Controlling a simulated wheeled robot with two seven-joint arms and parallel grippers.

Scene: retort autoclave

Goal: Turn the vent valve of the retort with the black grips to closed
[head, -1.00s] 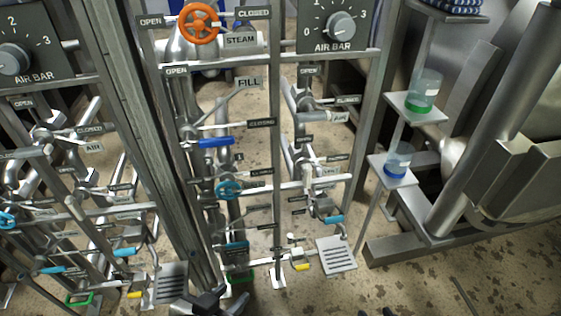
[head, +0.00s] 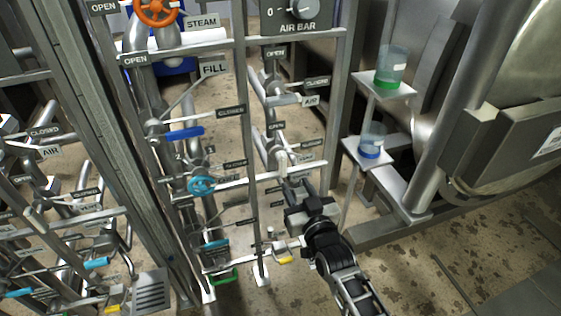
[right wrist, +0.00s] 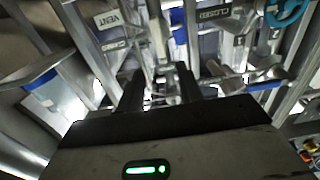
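The vent sign (right wrist: 113,18) shows in the right wrist view with a closed label (right wrist: 115,43) below it. In the head view a pale lever grip (head: 283,163) stands on the right pipe column, taken as the vent valve's handle; its colour looks cream, not black. My right gripper (head: 298,188) is just below and right of it. In the right wrist view my right gripper (right wrist: 160,88) has its two dark fingers apart, with a pale upright part (right wrist: 160,70) beyond and between them. Contact cannot be told. My left gripper is not in view.
Metal frame posts and rails surround the pipes. A blue lever (head: 183,133) and a blue handwheel (head: 201,184) are left of my right gripper. Shelves at right hold a green-based beaker (head: 391,66) and a blue-based beaker (head: 371,141). A retort door (head: 500,150) stands at far right.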

